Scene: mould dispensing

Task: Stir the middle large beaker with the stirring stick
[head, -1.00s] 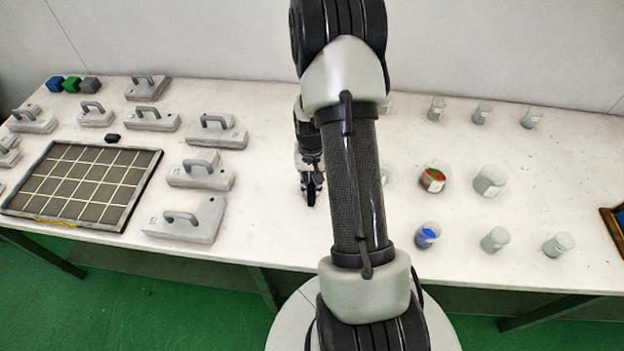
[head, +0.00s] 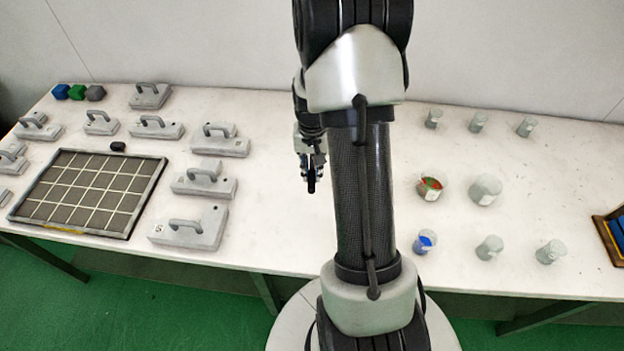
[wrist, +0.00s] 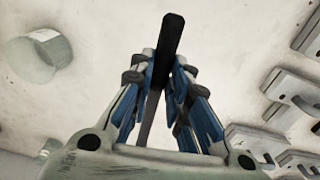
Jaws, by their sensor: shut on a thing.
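My gripper (head: 310,172) is left of my forearm in the head view, above bare table. It is shut on the stirring stick (wrist: 169,50), a dark bar between the blue-sided fingers in the wrist view. In the head view the stick (head: 311,183) is a short black piece pointing down. The middle large beaker (head: 430,188) is clear with red and green contents. It stands right of my forearm, well apart from the stick. Another large beaker (head: 485,190), pale, stands to its right. A pale beaker (wrist: 38,55) shows in the wrist view; I cannot tell which.
Small beakers stand in front, one with blue contents (head: 425,241), and several at the back (head: 478,122). Grey handled moulds (head: 190,228) surround a gridded tray (head: 90,190) on the left. A blue-filled box (head: 612,235) is at the right edge. My forearm hides part of the table.

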